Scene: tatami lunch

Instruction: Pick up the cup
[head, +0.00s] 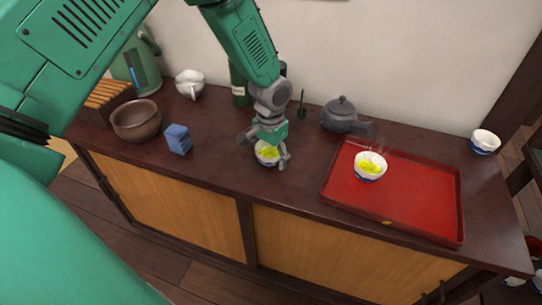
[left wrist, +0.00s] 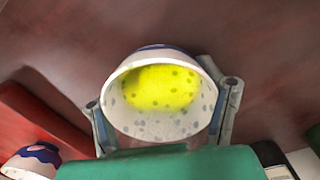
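A small white cup with a dark blue lower part and yellow contents (head: 264,158) is at the middle of the counter, below my left gripper (head: 266,147). The same cup fills the middle of the left wrist view (left wrist: 160,122). My left gripper's fingers (left wrist: 162,112) stand on either side of it, spread apart, close to its wall. Whether they touch it is hard to tell. The gripper hides part of the cup in the head view. A second cup with yellow contents (head: 370,166) stands on the red tray (head: 430,215). My right gripper is not in view.
The dark counter (head: 215,165) also bears a brown bowl (head: 136,121), a blue block (head: 178,139), a white pot (head: 190,84), a dark teapot (head: 343,117) and a white-and-blue cup (head: 484,142). A dark green bottle (head: 238,84) stands behind my left arm. The counter's front edge is near the cup.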

